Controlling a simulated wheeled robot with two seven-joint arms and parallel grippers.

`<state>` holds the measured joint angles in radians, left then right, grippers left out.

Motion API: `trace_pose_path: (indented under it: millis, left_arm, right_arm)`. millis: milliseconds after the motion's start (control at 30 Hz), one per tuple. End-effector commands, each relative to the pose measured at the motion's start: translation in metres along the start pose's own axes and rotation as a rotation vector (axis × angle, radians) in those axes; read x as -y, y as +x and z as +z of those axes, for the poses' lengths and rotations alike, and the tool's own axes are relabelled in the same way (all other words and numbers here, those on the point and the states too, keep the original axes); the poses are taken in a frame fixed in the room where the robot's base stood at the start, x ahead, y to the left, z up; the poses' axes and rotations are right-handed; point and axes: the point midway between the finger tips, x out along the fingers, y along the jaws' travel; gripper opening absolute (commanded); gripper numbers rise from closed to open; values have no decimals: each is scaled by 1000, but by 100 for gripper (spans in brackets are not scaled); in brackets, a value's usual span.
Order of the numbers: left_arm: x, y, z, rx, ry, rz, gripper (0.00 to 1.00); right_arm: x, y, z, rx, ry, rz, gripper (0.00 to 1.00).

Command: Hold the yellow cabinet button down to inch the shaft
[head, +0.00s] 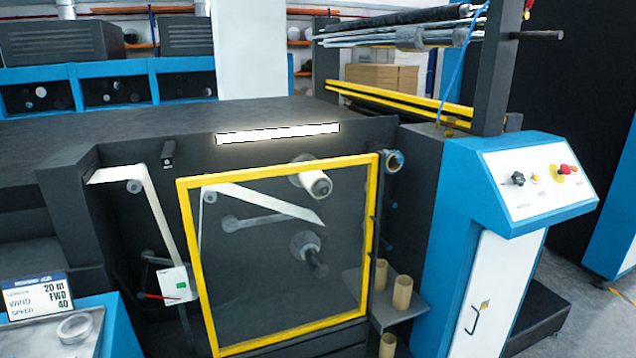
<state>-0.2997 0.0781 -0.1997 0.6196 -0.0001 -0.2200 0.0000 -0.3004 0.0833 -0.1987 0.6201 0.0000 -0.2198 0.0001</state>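The blue cabinet (470,205) stands at the right with a sloped white control panel (530,200) on top. A small yellow button (535,178) sits on this panel, between a black knob (517,179) on its left and a red button on a yellow base (565,171) on its right. Behind the yellow-framed guard (371,230) is a dark shaft (314,262) with no roll on it. Above it is a white roll (316,183) with a strip of web to its left. Neither of my grippers is in view, and nothing covers the button.
Cardboard cores (402,292) stand on a small shelf below the guard's right side. The space in front of the panel is clear.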

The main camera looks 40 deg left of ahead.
Motion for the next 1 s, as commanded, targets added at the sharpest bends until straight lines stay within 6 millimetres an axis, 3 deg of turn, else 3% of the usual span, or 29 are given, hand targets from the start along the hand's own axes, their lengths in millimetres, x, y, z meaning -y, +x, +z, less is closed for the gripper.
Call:
trace_pose_path:
  millis: [33, 100, 133, 1000]
  left_arm:
    - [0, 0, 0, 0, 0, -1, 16]
    - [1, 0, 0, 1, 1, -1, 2]
    - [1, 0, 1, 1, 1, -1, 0]
    - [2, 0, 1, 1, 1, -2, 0]
  right_arm:
    - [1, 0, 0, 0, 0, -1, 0]
    - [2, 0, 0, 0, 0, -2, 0]
    - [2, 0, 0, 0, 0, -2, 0]
    - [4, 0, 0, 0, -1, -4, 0]
